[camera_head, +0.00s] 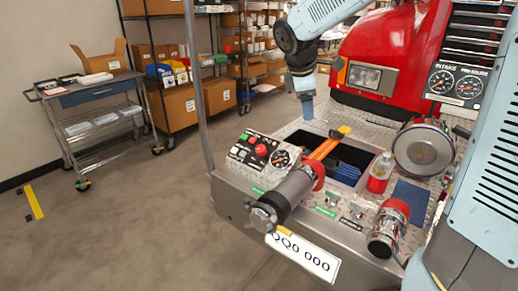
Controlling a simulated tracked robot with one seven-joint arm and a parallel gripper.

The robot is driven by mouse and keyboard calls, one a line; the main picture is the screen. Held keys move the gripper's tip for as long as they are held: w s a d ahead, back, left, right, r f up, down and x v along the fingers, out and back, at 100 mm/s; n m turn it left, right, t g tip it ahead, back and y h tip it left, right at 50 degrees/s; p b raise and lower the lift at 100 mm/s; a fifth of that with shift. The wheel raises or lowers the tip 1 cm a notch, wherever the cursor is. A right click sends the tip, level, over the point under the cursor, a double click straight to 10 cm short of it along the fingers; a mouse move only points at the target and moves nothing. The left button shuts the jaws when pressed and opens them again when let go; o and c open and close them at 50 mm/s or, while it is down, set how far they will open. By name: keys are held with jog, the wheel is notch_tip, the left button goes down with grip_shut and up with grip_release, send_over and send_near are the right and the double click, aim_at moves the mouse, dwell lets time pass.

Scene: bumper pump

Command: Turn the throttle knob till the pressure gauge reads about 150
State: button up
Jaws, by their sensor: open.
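A control panel (240,152) lies on the left of the bumper deck, with several small knobs and buttons. A red knob (260,149) stands near its middle; I cannot read which knob is labelled throttle. A small round gauge (281,158) with a dark face sits at the panel's right end; its reading is too small to tell. My gripper (308,115) hangs at the end of my arm above the back of the deck, to the right of and beyond the panel, apart from it. It is open, though its fingers are small here, and I see nothing in it.
An open bay (345,146) with an orange-handled tool lies right of the panel. A large capped pipe (285,197) juts forward in front. A bottle (380,173) and a round-capped inlet (423,150) stand right. A cart (95,105) stands left.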

jog(key=w+a+f+n, duration=0.5)
jog(key=w+a+n, duration=0.1)
jog(key=w+a, duration=0.1)
jog(key=n, duration=0.6)
send_near(260, 148)
jog(key=x, duration=0.9)
jog(key=shift+w+d+f, duration=0.15)
jog(key=shift+f, duration=0.2)
jog(key=c, duration=1.1)
